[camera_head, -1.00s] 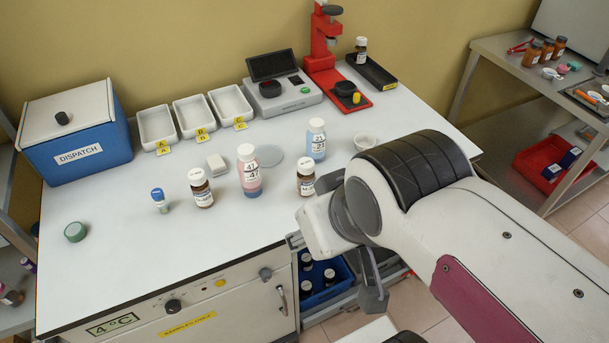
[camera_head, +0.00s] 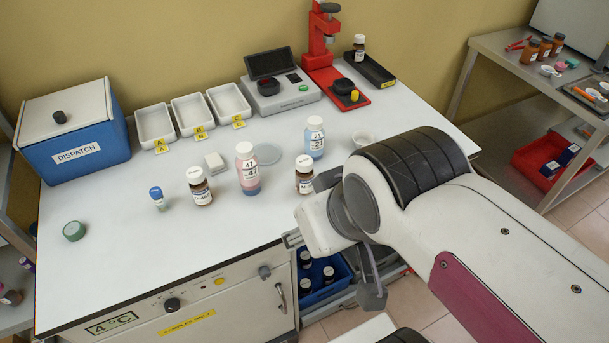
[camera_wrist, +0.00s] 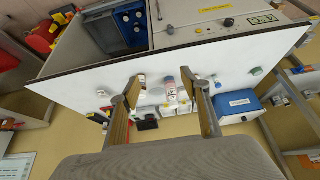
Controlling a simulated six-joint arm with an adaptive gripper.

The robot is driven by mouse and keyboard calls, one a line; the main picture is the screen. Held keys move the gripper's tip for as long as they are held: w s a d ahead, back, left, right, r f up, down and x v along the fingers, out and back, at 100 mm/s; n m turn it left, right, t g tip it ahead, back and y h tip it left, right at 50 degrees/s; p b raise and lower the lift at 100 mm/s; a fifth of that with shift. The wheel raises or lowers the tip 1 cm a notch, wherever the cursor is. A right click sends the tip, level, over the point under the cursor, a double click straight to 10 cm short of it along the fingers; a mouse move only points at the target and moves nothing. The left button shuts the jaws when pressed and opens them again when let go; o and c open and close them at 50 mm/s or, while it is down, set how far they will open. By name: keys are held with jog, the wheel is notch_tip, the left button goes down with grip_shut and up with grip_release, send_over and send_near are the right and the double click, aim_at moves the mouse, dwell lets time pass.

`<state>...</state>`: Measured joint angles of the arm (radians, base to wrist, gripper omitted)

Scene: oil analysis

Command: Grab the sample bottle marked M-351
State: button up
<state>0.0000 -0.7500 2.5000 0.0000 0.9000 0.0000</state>
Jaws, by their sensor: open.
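No label clearly reads M-351. A brown bottle with a white cap (camera_head: 199,187) stands mid-table; its label is too small to read surely. Another brown bottle (camera_head: 304,176) stands farther right beside my arm, its label partly unreadable. Several white-capped bottles (camera_head: 328,273) sit in a blue bin (camera_head: 339,285) in the open drawer below the table edge. A further brown bottle (camera_head: 359,47) stands on the black tray at the back. My gripper (camera_wrist: 161,77) is open and empty in the wrist view; the head view shows only part of it, right of the drawer.
A small blue-capped vial (camera_head: 158,199) is at left. The blue dispatch box (camera_head: 75,150), white trays (camera_head: 192,113) and red press (camera_head: 324,58) line the back.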

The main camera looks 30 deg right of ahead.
jog(key=shift+w, duration=0.1)
jog(key=w+d+f+n+t+h, duration=0.1)
jog(key=w+d+n+t+h, duration=0.1)
jog(key=w+d, duration=0.9)
jog(key=w+d+f+n+t+h, duration=0.1)
jog(key=w+d+t+h, duration=0.15)
jog(key=w+d, duration=0.85)
jog(key=n+t+y, duration=0.3)
jog(key=n+y, duration=0.2)
jog(key=y, duration=0.7)
send_near(304, 175)
jog(key=shift+g, duration=0.25)
jog(key=w+d+f, duration=0.1)
jog(key=w, duration=0.1)
jog(key=w+d+f, duration=0.1)
jog(key=w+d, duration=0.1)
jog(key=w, duration=0.1)
jog(key=w+d+f, duration=0.1)
jog(key=w, duration=0.1)
jog(key=shift+w+d, duration=0.15)
jog(key=shift+w, duration=0.25)
jog(key=s+a+y, duration=0.1)
jog(key=s+a+r+y, duration=0.1)
jog(key=s+y, duration=0.1)
jog(key=shift+a+t, duration=0.35)
jog(key=shift+t, duration=0.05)
jog(key=shift+s+a+r+y, duration=0.25)
jog(key=shift+s+a+y, duration=0.1)
jog(key=shift+s+y, duration=0.25)
